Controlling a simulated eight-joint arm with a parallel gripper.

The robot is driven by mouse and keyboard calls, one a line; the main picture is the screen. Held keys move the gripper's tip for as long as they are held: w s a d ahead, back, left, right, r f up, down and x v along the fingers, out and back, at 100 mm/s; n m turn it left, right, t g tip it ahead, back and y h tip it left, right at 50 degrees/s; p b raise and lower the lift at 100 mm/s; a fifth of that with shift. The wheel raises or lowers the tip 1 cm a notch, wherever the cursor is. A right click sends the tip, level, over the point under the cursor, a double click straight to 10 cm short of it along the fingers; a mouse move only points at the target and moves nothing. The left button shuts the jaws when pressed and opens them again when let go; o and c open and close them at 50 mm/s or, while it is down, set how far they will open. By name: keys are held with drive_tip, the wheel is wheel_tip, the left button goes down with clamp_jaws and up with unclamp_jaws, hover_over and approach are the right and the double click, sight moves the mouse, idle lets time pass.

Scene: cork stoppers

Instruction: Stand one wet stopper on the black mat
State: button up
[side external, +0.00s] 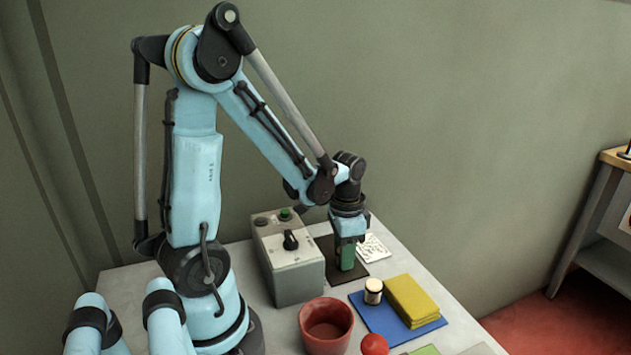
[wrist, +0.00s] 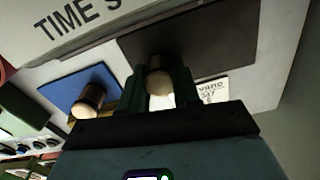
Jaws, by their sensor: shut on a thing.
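My gripper (side external: 347,262), with dark green fingers, is low over the black mat (side external: 361,278). In the wrist view my gripper (wrist: 158,80) is shut on a stopper (wrist: 159,84), dark brown with a pale rounded end. The black mat (wrist: 215,38) lies beyond it; I cannot tell whether the stopper touches it. In the side view the fingers hide this stopper. A second stopper (side external: 373,291), pale-topped with a dark band, stands on the blue mat (side external: 384,318). It also shows in the wrist view (wrist: 88,101), clear of my fingers.
A grey control box (side external: 287,262) stands left of the black mat. A white printed card (side external: 374,249) lies by the mat's right side. A folded yellow cloth (side external: 415,300) lies on the blue mat. A red pot (side external: 326,328) and a red ball (side external: 374,344) are nearer the front.

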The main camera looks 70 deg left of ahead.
drive_tip(key=o, duration=1)
drive_tip(key=shift+f, duration=0.15)
wheel_tip(320, 180, up, 12)
drive_tip(key=d+t, duration=0.2)
drive_tip(key=d, duration=0.1)
drive_tip(key=d+n+t, duration=0.1)
drive_tip(key=d+t, duration=0.1)
drive_tip(key=d, duration=0.2)
drive_tip(key=w+d+t, duration=0.1)
drive_tip(key=d+t, duration=0.2)
drive_tip(key=shift+d+n, duration=0.3)
drive_tip(key=shift+n, duration=0.1)
